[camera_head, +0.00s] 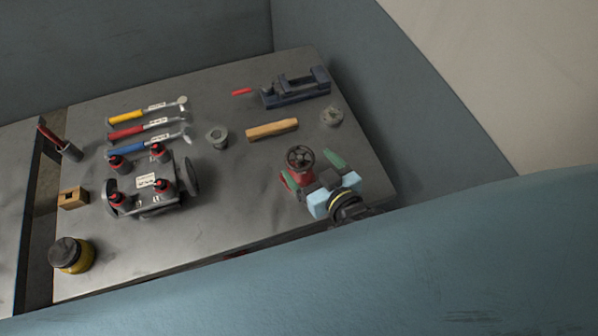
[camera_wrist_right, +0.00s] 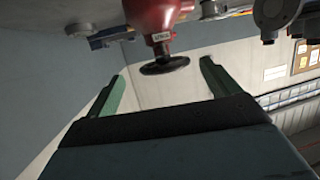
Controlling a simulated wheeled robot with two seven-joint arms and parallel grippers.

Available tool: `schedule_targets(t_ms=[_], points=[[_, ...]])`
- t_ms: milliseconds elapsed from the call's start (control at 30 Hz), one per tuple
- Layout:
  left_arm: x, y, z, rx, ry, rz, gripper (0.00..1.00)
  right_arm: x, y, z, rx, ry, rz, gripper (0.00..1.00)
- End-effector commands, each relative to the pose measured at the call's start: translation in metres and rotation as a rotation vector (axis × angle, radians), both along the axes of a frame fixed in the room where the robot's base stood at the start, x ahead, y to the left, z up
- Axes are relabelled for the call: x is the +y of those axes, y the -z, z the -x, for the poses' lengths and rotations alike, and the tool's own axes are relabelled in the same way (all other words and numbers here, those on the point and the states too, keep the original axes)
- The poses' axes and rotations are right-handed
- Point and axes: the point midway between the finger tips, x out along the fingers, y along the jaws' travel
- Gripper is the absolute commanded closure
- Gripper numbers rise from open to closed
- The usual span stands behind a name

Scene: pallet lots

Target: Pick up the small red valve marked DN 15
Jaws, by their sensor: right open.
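A red valve (camera_head: 296,178) with a dark handwheel (camera_head: 300,158) stands near the table's right front corner. In the right wrist view the red valve body (camera_wrist_right: 160,14) carries a small white label, too small to read surely. My right gripper (camera_head: 314,169) is open at the valve, its green fingers spread. In the right wrist view the handwheel (camera_wrist_right: 164,65) shows between the two fingertips, with clear gaps on both sides. The gripper partly hides the valve in the head view. My left gripper is not in view.
Behind lie hammers (camera_head: 147,128), a wooden block (camera_head: 272,129), a grey flanged part (camera_head: 216,137) and a blue vise (camera_head: 296,88). A yellow jar (camera_head: 72,256) stands front left. Bare table lies between holder and valve.

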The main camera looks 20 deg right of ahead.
Motion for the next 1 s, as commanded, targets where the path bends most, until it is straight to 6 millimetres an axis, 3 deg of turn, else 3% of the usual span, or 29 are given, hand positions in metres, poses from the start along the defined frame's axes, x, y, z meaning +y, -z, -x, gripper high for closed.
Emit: schedule_targets(t_ms=[267,533,833,1000], points=[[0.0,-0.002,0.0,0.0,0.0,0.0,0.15,0.007,0.005,-0.02,0.0,0.0,-0.001,0.12],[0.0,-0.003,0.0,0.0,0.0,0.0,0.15,0.019,0.014,-0.054,0.0,0.0,-0.001,0.12],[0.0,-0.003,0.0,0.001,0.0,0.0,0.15,0.02,0.016,-0.058,0.001,-0.001,0.0,0.12],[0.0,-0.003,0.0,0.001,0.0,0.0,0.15,0.02,0.016,-0.058,0.001,-0.001,0.001,0.33]])
